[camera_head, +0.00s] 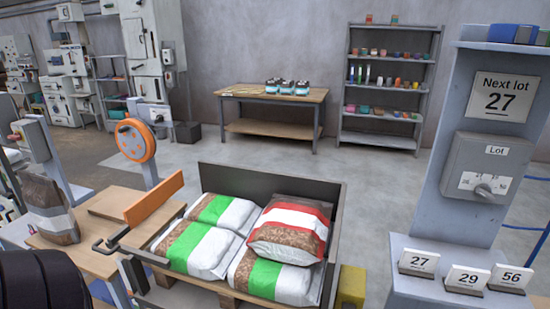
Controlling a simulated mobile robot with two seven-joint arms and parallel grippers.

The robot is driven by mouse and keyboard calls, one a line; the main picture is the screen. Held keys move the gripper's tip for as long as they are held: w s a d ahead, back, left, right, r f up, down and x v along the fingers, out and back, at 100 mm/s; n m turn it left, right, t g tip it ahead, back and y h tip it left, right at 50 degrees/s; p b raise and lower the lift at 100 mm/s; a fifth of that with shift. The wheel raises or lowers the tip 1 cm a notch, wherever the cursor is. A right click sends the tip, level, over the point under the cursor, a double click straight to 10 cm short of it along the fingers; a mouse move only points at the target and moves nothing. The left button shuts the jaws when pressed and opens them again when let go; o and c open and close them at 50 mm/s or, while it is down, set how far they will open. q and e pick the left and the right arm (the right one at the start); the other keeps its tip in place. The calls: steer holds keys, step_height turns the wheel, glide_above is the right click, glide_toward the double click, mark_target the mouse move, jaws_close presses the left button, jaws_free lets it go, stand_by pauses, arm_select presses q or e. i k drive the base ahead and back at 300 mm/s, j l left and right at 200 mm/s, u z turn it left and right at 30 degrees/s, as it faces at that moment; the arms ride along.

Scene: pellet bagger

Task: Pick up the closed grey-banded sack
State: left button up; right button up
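A brown sack with a grey band (52,216) stands upright at the left, by the near end of a wooden-topped bench (90,260). Its top looks narrowed, but I cannot tell how it is closed. Neither of my grippers shows in the head view, so I cannot see what they hold. A dark rounded shape at the lower left corner may be part of me.
A crate (262,180) holds several green-banded sacks (202,248) and one red-banded sack (290,230). An orange bar (153,198) and a dark handle stand between bench and crate. A selector panel (484,165) and numbered cards are at right. Open floor lies behind.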

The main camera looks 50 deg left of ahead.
mark_target(47, 205)
steer(key=u, duration=3)
steer(key=i+z, duration=0.15)
steer(key=z, duration=0.35)
steer(key=j+z, duration=0.2)
steer(key=z, duration=0.3)
steer(key=i+j+z, duration=0.25)
steer(key=j, duration=0.15)
steer(key=i+j+z, duration=0.25)
steer(key=j, duration=0.15)
steer(key=i+j+z, duration=0.1)
steer(key=j, duration=0.45)
steer(key=i+j+z, duration=0.1)
steer(key=j, duration=0.45)
steer(key=i+j, duration=0.1)
steer(key=j, duration=0.45)
steer(key=z, duration=0.05)
